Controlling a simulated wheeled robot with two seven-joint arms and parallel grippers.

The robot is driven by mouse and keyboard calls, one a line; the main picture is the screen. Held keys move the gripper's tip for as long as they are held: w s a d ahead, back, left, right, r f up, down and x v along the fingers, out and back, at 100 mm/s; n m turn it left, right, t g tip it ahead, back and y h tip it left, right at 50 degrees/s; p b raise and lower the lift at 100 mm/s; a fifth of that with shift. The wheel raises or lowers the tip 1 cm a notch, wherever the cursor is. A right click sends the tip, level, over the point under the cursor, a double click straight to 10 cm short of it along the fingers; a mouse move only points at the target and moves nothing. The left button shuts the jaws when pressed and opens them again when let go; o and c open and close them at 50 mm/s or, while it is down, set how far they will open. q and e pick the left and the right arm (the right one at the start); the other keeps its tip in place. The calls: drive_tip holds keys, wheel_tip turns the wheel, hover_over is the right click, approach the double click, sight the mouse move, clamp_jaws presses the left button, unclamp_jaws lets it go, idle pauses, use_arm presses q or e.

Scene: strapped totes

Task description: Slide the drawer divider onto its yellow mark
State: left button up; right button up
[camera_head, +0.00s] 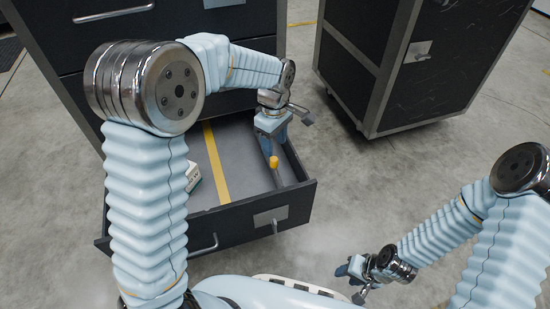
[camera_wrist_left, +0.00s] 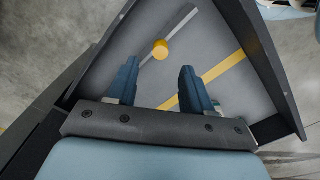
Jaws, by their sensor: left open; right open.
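The drawer (camera_head: 248,205) is pulled out of the dark cabinet. Its grey divider (camera_head: 278,181) stands near the right side wall, with a yellow knob (camera_head: 273,162) on it. The divider (camera_wrist_left: 182,21) and knob (camera_wrist_left: 160,50) also show in the left wrist view. The yellow mark (camera_head: 215,160) is a stripe on the drawer floor, left of the divider and apart from it. My left gripper (camera_head: 270,150) is open over the drawer, with the knob just beyond and between its fingertips in the left wrist view (camera_wrist_left: 158,68). My right gripper (camera_head: 350,277) is open and empty, outside the drawer at the lower right.
A small white and green object (camera_head: 193,176) lies in the drawer left of the stripe, partly hidden by my left arm. The drawer front (camera_head: 230,220) has a handle and a metal plate. A second dark cabinet (camera_head: 385,70) stands at the right. Concrete floor is clear between.

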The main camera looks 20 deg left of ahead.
sight(274, 159)
use_arm(q)
wheel_tip(274, 159, down, 7)
drive_tip(key=shift+r+b, duration=0.1)
drive_tip(key=shift+b, duration=0.5)
drive_tip(key=shift+c, duration=0.5)
clamp_jaws()
